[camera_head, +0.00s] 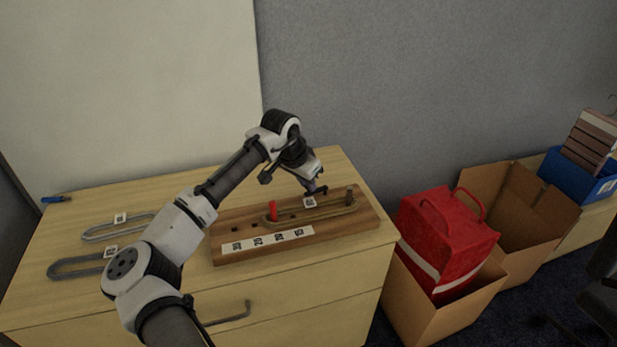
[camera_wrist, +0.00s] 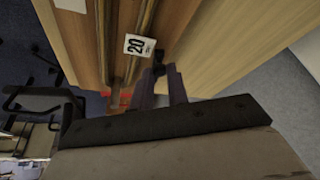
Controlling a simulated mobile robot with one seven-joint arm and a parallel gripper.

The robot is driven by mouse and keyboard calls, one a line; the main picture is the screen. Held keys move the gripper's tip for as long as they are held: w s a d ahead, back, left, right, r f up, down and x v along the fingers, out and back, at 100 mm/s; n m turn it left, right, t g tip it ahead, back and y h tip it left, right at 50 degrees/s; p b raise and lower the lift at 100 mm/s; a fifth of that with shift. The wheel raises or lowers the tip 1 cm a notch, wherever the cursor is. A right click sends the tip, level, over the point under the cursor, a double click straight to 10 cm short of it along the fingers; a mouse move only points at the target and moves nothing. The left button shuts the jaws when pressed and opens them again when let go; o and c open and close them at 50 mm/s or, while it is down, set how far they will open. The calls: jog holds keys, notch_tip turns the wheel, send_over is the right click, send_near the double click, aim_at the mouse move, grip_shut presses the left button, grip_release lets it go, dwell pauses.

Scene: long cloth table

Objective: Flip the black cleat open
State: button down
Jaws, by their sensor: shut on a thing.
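A wooden board (camera_head: 345,224) lies on the light wood top, with a strip of numbers along its front edge. A tan loop (camera_head: 328,214) tagged 20 lies around a red peg (camera_head: 273,210) and a dark post (camera_head: 350,195). My gripper (camera_head: 318,190) is over the back of the board and shut on the small black cleat (camera_head: 323,190). In the wrist view the cleat (camera_wrist: 158,68) shows at the fingertips (camera_wrist: 160,84), beside the 20 tag (camera_wrist: 138,46). The fingers hide part of the cleat, so its exact angle is unclear.
Two grey loops (camera_head: 75,267) with tags lie left of the board. A blue item (camera_head: 56,199) lies at the far left. A drawer handle (camera_head: 228,318) sticks out in front. A red bag (camera_head: 447,235) stands in a cardboard box (camera_head: 425,309) at the right.

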jog(key=shift+w+a+m+g+p, duration=0.25)
jog(key=shift+w+m+g+p, duration=0.25)
jog(key=shift+m, duration=0.5)
jog(key=c, duration=1.4)
grip_release()
jog(key=shift+r+h, duration=0.1)
jog(key=shift+h, duration=0.2)
jog(key=b+v, duration=0.2)
jog(key=v, duration=1.1)
jog(key=shift+s+a+r, duration=0.1)
jog(key=shift+s+r, duration=0.15)
jog(key=shift+r, duration=0.05)
